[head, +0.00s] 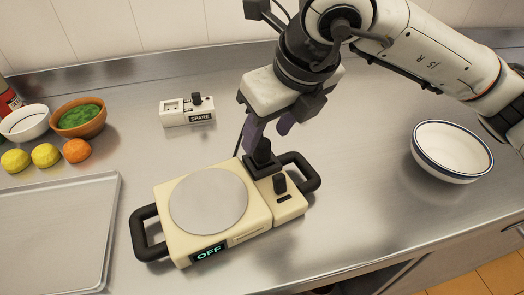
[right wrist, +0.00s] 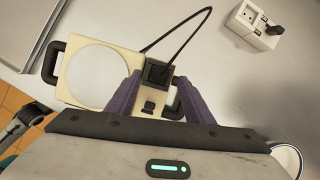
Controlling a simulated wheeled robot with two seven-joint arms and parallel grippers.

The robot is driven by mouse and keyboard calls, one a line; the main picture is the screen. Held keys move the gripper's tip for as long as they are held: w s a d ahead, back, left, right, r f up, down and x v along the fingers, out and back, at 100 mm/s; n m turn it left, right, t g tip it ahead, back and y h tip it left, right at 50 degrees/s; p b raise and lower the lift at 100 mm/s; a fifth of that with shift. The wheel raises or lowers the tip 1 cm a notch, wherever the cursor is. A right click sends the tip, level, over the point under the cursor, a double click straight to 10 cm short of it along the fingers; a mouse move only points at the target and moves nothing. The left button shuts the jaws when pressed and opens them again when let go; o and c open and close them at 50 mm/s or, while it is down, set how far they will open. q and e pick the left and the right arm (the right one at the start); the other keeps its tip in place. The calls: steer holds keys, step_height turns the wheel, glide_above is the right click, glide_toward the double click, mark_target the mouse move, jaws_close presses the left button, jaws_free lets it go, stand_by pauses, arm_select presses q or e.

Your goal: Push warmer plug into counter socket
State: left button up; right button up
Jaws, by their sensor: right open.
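The cream warmer (head: 180,225) lies on the counter with a round grey plate, black side handles and a display reading OFF. Its black plug (head: 262,151) stands upright in a black holder at the warmer's back right; it also shows in the right wrist view (right wrist: 157,72), with a black cord looping away. My right gripper (head: 269,133) is open above the plug, its purple fingers on either side; whether they touch it I cannot tell. The socket box marked SPARE (head: 174,118) sits farther back, with a socket at left and a black piece standing at right. My left gripper is not seen.
A white bowl with a blue rim (head: 450,150) stands at the right. A metal tray (head: 60,190), bowls (head: 80,118) and fruit (head: 46,155) are at the left. The counter between the warmer and the socket box is clear apart from the cord.

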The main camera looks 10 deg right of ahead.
mark_target(263, 142)
steer(key=p+x, duration=0.1)
steer(key=x, duration=0.4)
steer(key=shift+r, duration=0.1)
steer(key=c, duration=1.1)
